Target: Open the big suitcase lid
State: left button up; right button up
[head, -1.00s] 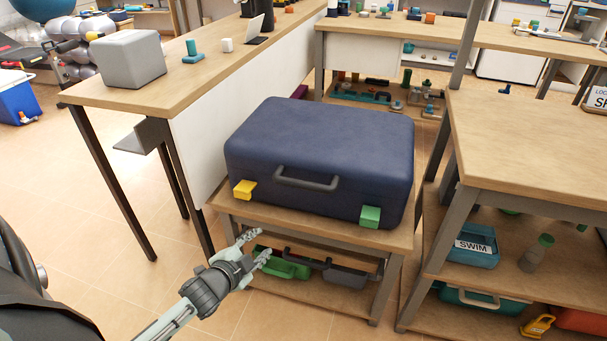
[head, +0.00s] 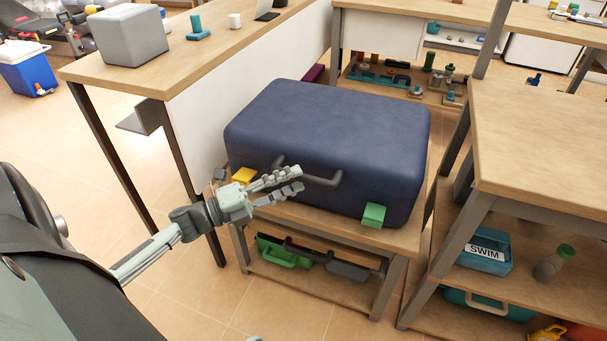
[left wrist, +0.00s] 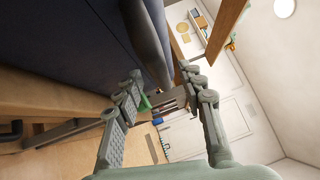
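The big suitcase (head: 325,125) is dark blue and lies flat with its lid shut on a low wooden stand. Its front has a grey handle (head: 325,181), a yellow latch (head: 243,175) at left and a green latch (head: 373,215) at right. My left gripper (head: 300,180) is open and empty in front of the handle, just right of the yellow latch. In the left wrist view the handle (left wrist: 150,42) shows between and beyond the parted fingers (left wrist: 160,72); I cannot tell whether they touch. A small pale tip at the head view's bottom edge may be my right gripper.
A wooden counter (head: 215,50) with a grey box (head: 131,36) stands left of the suitcase. A wooden table (head: 540,140) with lower shelves stands close on the right. Green and grey cases lie on the stand's lower shelf (head: 310,290). Floor is free at front left.

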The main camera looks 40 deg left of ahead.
pick_arm(q)
jog(key=shift+x, duration=1.55)
jog(key=shift+c, duration=0.6)
grip_shut()
